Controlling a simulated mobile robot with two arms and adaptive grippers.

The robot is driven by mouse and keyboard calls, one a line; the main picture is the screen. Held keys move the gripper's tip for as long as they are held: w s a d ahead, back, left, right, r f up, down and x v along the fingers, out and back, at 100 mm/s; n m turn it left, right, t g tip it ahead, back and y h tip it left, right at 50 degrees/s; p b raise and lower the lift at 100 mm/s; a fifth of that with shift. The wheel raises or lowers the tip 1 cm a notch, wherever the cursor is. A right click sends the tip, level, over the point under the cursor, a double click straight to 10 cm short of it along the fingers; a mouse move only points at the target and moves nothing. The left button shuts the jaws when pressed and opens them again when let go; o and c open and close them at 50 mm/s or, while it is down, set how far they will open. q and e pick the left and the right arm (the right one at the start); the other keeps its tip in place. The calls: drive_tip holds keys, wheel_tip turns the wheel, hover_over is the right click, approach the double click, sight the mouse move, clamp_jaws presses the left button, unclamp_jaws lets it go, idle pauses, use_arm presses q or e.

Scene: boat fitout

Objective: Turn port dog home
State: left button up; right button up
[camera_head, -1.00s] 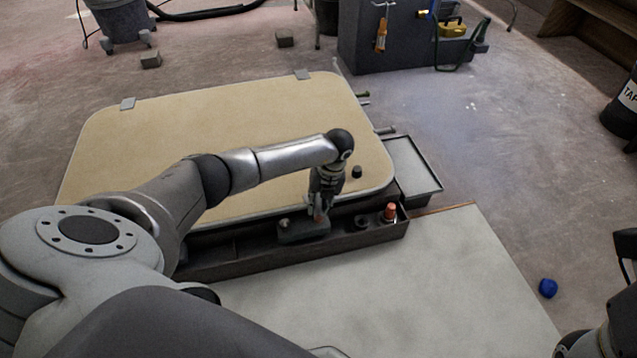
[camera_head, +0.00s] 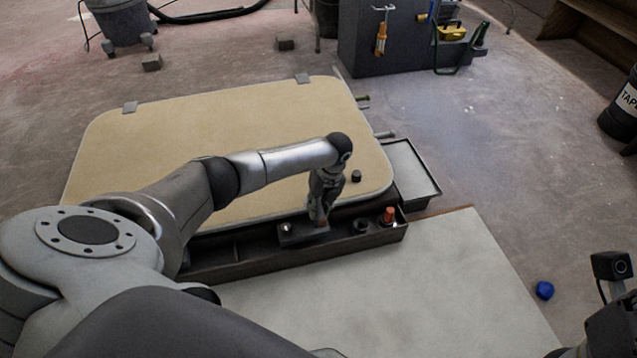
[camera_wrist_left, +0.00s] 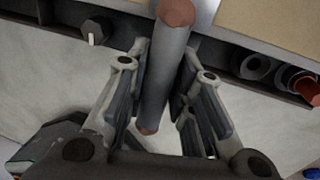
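The dog handle, a grey round bar with dull red ends (camera_wrist_left: 165,75), lies lengthwise between the fingers of my left gripper (camera_wrist_left: 165,95) in the left wrist view. The fingers stand on both sides of it, with a narrow gap showing on the left; contact on the right is unclear. In the head view my left gripper (camera_head: 318,215) points down at the dark block (camera_head: 298,234) in the long tray, and a small red end (camera_head: 323,223) shows by its fingertips. My right gripper is out of view; only part of my right arm shows at lower right.
The dark tray (camera_head: 240,262) runs along the front of the tan hatch panel (camera_head: 230,145). An orange-topped peg (camera_head: 389,216) and a dark ring (camera_head: 361,226) sit right of the gripper. A shallow grey tray (camera_head: 410,170) lies beyond. A blue object (camera_head: 544,290) is on the floor.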

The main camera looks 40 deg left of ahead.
use_arm(q)
drive_tip(key=o, duration=0.5)
drive_tip(key=shift+w+d, duration=0.1)
wheel_tip(320, 180, up, 12)
drive_tip(key=w+d, duration=0.1)
drive_tip(key=shift+w+d, duration=0.2)
drive_tip(key=shift+w, duration=0.2)
drive_tip(key=shift+f, duration=0.15)
